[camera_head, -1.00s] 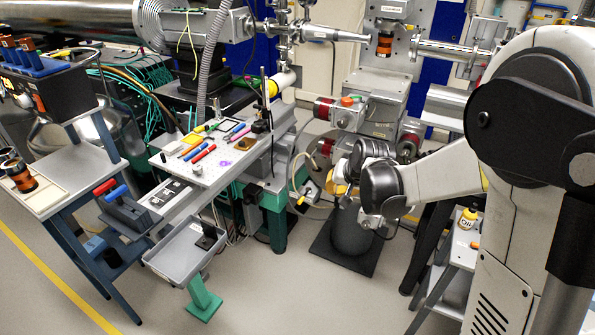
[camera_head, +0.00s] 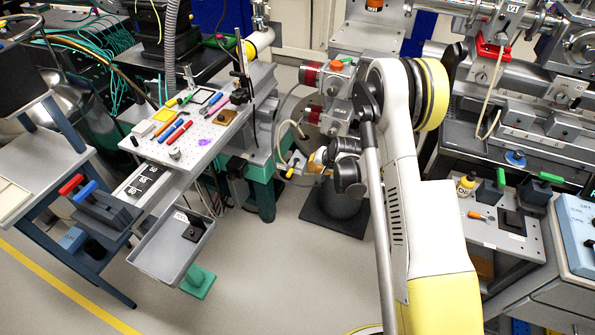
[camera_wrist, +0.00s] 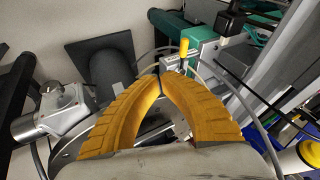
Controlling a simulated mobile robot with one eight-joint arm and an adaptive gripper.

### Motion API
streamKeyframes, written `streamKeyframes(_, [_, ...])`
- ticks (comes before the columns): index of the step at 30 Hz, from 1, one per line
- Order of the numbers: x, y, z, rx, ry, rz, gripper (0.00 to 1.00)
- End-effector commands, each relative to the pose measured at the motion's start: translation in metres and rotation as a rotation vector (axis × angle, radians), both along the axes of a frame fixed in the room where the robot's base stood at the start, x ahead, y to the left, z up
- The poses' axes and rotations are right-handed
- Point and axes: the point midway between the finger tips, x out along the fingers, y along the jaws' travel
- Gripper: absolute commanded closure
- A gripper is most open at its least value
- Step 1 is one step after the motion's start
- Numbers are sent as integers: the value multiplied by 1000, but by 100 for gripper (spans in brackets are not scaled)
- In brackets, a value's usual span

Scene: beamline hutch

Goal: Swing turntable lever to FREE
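The lever has a yellow grip (camera_wrist: 183,47) that stands up from a small metal block (camera_wrist: 172,65), just beyond my fingertips in the wrist view. In the head view a small yellow tip (camera_head: 289,173), which looks like the same lever, sits beside the round turntable housing. My gripper (camera_wrist: 160,85) has two orange ribbed fingers that curve together and meet at the tips, with nothing seen between them. It is apart from the yellow grip. In the head view my gripper (camera_head: 318,159) is small and partly hidden by my wrist. No FREE marking can be read.
A dark round pedestal (camera_head: 338,204) stands on a black floor plate below my wrist. A green-topped support (camera_head: 262,190) and a grey tray (camera_head: 170,248) are to the left. A perforated bench (camera_head: 205,140) holds pens and small parts. A tool cart (camera_head: 505,240) stands at the right.

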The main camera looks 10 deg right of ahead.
Motion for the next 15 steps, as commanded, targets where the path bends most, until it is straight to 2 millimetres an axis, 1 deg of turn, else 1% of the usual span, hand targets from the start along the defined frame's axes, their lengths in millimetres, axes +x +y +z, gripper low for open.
streamKeyframes(5, [2, 1, -3, -1, 0, 1, 100])
streamKeyframes(8, [7, 2, -11, -1, 0, 1, 100])
streamKeyframes(11, [15, 5, -26, -1, 0, 2, 100])
streamKeyframes(15, [31, 9, -52, -1, 0, 2, 100])
